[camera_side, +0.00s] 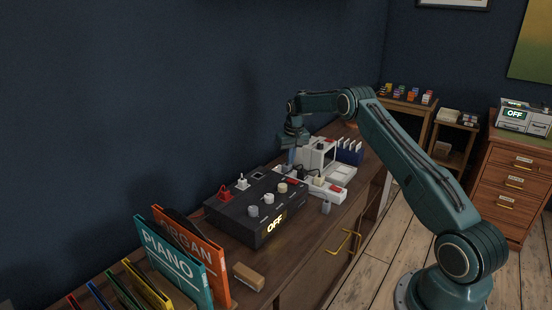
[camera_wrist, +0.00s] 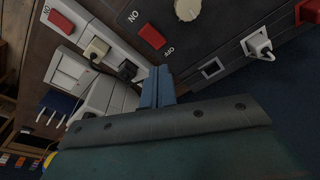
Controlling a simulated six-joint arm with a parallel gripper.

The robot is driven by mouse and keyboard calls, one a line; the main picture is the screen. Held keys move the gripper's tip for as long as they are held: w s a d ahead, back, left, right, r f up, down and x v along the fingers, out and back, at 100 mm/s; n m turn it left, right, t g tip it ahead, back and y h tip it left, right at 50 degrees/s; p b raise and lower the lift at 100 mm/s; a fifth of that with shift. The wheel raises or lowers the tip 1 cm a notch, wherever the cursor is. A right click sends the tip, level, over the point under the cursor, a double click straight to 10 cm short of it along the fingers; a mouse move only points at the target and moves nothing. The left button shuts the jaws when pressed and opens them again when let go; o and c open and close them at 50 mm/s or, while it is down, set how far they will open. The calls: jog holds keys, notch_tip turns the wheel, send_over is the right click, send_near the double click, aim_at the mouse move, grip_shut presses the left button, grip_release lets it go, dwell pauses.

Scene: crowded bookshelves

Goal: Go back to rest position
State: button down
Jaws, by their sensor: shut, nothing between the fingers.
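My gripper (camera_side: 291,157) hangs at the end of my teal arm, above the cabinet top between the black control box and the white device. Its fingers point down. In the wrist view my gripper (camera_wrist: 158,75) shows blue fingers pressed together with nothing between them. The black control box (camera_side: 237,218) has several knobs, a red switch and a lit OFF display. It also fills the top of the wrist view (camera_wrist: 225,30).
The white device (camera_side: 317,155) and a blue rack (camera_side: 349,152) stand behind the gripper. ORGAN (camera_side: 205,262) and PIANO (camera_side: 172,262) sleeves stand at the front left. A small wooden block (camera_side: 248,276) lies near the edge. A dark blue wall (camera_side: 150,90) runs behind; open air is above.

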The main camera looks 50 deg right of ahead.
jog(key=s+a+r+n+t, duration=0.1)
jog(key=s+a+r, duration=0.5)
jog(key=a+r, duration=0.55)
jog(key=s+a+r+n+t, duration=0.1)
jog(key=s+a+r+n, duration=0.1)
jog(key=s+a+r, duration=0.9)
jog(key=s+a+r+n+t, duration=0.1)
jog(key=s+a+r, duration=0.6)
jog(key=s, duration=0.2)
jog(key=s+a+f+n, duration=0.1)
jog(key=s+a+f, duration=0.1)
jog(key=s, duration=0.4)
jog(key=s+a+f+n+t, duration=0.1)
jog(key=s+a+f, duration=0.1)
jog(key=s, duration=0.5)
jog(key=shift+s+a+f+y, duration=0.3)
jog(key=shift+f+y, duration=0.1)
jog(key=shift+f, duration=0.2)
